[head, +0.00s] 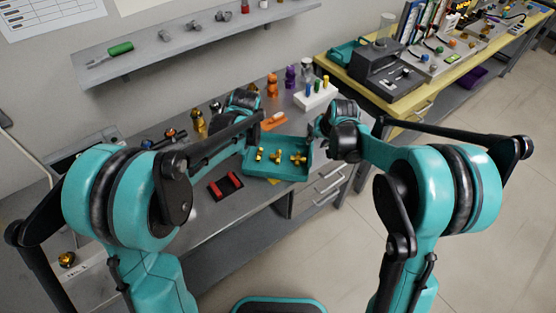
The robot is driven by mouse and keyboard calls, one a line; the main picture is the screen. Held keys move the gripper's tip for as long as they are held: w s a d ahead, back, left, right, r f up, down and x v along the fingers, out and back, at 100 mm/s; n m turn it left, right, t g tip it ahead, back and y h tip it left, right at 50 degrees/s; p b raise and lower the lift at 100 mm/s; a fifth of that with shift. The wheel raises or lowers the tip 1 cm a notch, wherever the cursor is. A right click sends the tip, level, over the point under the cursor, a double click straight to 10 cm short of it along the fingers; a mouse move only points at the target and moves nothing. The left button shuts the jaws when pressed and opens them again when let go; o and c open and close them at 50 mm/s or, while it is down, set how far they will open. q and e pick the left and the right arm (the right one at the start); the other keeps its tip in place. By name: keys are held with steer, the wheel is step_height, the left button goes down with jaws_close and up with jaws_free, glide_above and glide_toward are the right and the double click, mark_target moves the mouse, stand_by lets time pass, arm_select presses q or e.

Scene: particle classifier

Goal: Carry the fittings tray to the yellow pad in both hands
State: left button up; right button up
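The fittings tray (277,175) is a teal open tray with several brass fittings (277,156) in it. It is at the front edge of the grey bench; I cannot tell if it rests there or is held just above. My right gripper (314,131) is at the tray's right end, and its fingertips are too small to read. My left gripper (254,122) is near the tray's back left corner, mostly hidden by my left arm.
On the grey bench are a black-and-red holder (226,186), an orange item (274,121), a white rack (316,95) and several bottles. A yellow-topped bench (405,108) with equipment stands at right. A wall shelf (150,55) hangs above. The floor at right is clear.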

steer(key=v, duration=0.3)
steer(key=shift+s+r, duration=0.1)
steer(key=shift+r, duration=0.15)
arm_select(q)
steer(key=a, duration=0.1)
steer(key=s+a, duration=0.1)
steer(key=a, duration=0.1)
steer(key=shift+s+a, duration=0.3)
steer(key=shift+a, duration=0.05)
arm_select(e)
steer(key=d, duration=0.2)
steer(key=s+d, duration=0.1)
steer(key=shift+s+d, duration=0.2)
steer(key=shift+d, duration=0.2)
